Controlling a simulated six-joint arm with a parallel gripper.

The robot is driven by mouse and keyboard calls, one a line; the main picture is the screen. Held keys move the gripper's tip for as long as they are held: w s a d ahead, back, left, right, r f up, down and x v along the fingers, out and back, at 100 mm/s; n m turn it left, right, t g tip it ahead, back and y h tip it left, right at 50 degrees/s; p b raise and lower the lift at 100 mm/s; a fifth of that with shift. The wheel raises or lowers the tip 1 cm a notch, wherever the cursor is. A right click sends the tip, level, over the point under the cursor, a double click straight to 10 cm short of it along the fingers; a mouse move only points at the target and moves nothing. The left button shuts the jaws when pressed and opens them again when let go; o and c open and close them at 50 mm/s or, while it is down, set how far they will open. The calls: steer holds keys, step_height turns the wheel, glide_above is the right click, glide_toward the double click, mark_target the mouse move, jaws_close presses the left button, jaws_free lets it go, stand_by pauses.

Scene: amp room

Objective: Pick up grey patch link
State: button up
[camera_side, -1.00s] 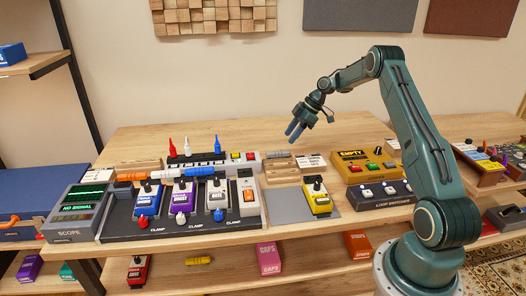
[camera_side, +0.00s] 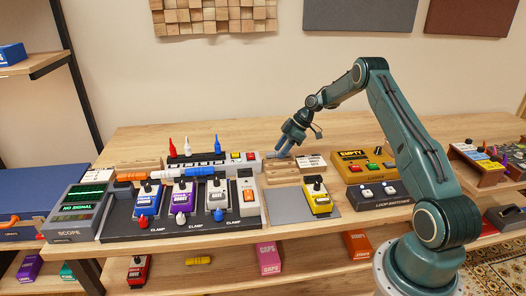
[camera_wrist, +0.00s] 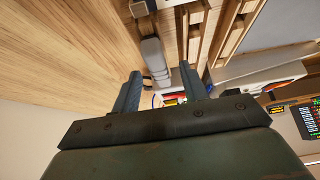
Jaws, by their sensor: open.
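The grey patch link (camera_wrist: 153,55) lies at the wooden rack, seen in the wrist view as a long grey bar between and beyond my two fingers. In the side view it is a small grey piece (camera_side: 277,156) just under the fingertips and partly hidden by them. My gripper (camera_side: 284,151) is pointed down at it. In the wrist view my gripper (camera_wrist: 161,72) is open, with one blue finger on each side of the link's line. I cannot tell whether the fingers touch it.
A wooden rack (camera_wrist: 228,30) runs beside the link. A white label card (camera_side: 311,162) stands right of it. Bare table lies behind.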

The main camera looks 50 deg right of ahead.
steer(key=shift+w+a+f, duration=0.15)
steer(key=shift+f, duration=0.25)
jaws_close()
steer(key=shift+r, duration=0.2)
step_height(320, 180, up, 20)
steer(key=shift+f, duration=0.15)
stand_by(0.8)
steer(key=shift+a, duration=0.1)
stand_by(0.5)
